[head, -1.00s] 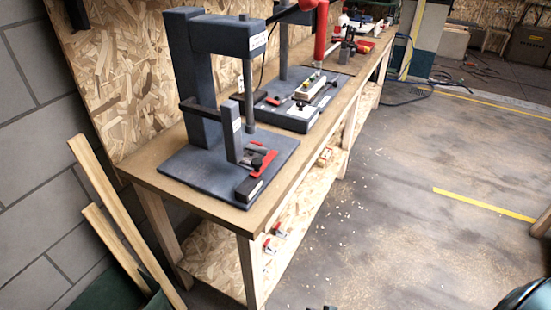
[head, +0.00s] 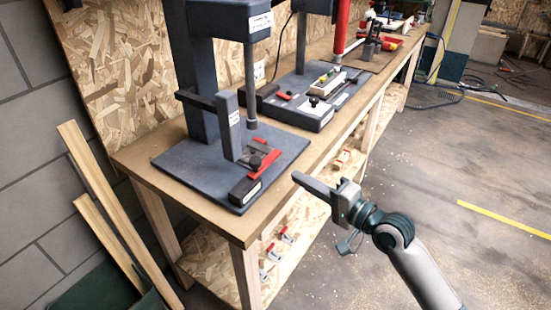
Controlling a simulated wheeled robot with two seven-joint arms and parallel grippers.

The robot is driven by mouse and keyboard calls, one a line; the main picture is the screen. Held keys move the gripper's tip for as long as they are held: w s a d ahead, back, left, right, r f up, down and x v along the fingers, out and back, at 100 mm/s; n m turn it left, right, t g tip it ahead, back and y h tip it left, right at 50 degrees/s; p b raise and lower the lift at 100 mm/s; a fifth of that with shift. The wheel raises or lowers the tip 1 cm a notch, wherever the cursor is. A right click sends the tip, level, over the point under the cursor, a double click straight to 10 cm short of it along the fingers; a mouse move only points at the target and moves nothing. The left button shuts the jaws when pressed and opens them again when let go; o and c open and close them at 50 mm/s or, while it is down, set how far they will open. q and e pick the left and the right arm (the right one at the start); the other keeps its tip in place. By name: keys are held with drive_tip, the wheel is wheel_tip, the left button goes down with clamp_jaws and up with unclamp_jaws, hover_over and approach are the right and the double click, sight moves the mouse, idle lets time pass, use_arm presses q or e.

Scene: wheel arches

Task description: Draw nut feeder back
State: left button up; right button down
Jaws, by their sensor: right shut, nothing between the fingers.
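A dark grey press stands at the near end of the bench, with its flat base plate (head: 190,164) on the bench top. A vertical ram (head: 251,85) hangs above the plate, beside a short grey post (head: 228,125). A feeder-like fixture with a red part (head: 268,160) and a dark labelled block (head: 245,191) sits at the plate's front right. I cannot tell for certain which part is the nut feeder. My right gripper (head: 298,178) is shut and empty, right of the fixture and apart from it, off the bench's front edge. My left gripper is out of view.
A second grey machine base (head: 308,115) and a red cylinder (head: 342,28) stand farther along the wooden bench (head: 205,210). A lower shelf (head: 215,260) holds small red clamps. Loose planks (head: 105,235) lean at left. The floor (head: 440,150) right of the bench is clear.

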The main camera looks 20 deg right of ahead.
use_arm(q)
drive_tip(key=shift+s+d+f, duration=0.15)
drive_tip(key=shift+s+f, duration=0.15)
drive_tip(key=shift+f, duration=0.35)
use_arm(e)
drive_tip(key=r, duration=0.2)
drive_tip(key=r+m, duration=0.1)
drive_tip(key=shift+w+d+r+t+y, duration=0.2)
drive_tip(key=shift+w+d+t+y, duration=0.1)
drive_tip(key=shift+w+d+t, duration=0.1)
drive_tip(key=shift+w, duration=0.1)
